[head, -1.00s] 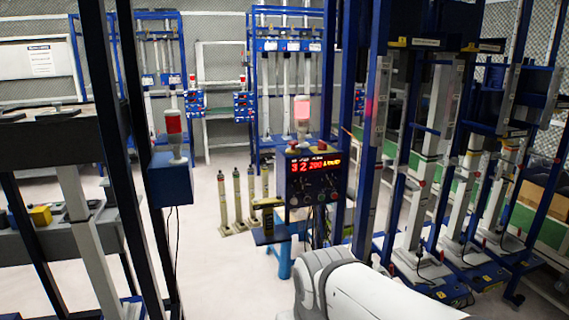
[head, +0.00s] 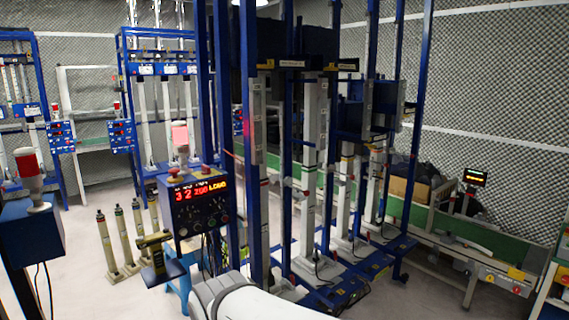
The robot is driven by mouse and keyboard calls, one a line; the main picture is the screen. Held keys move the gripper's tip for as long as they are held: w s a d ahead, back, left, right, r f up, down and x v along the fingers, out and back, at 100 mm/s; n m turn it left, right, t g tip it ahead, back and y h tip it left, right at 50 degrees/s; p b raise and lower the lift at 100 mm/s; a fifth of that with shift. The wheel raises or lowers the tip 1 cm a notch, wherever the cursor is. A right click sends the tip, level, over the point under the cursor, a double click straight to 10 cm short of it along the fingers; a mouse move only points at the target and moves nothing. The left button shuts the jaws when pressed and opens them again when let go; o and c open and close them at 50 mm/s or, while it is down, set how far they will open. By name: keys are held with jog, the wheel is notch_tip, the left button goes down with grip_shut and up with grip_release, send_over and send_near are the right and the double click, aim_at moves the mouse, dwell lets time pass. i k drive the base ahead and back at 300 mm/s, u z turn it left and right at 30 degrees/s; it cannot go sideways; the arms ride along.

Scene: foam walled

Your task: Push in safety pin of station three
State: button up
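A blue steel test rig (head: 250,150) with several upright grey columns (head: 312,150) stands right of centre in the head view. Small yellow tags (head: 291,63) mark its upper crossbar, but I cannot read the station numbers. I cannot make out which column is station three, nor tell its safety pin apart. A blue control box (head: 200,205) with a red lit display is on the rig's left side. My white arm shows at the bottom centre, in front of the rig's base. My gripper is not in view.
Several slim posts (head: 122,238) stand on the floor at the left. A blue box with a red-and-white lamp (head: 33,180) is at the left edge. A green-sided conveyor (head: 430,222) runs behind the rig to the right. Pale floor (head: 90,290) is open at the lower left.

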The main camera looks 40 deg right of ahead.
aim_at(386, 165)
jog(key=z, duration=1.6)
jog(key=i, duration=0.8)
jog(key=z, duration=0.4)
jog(key=i, duration=2.65)
jog(key=u, duration=0.3)
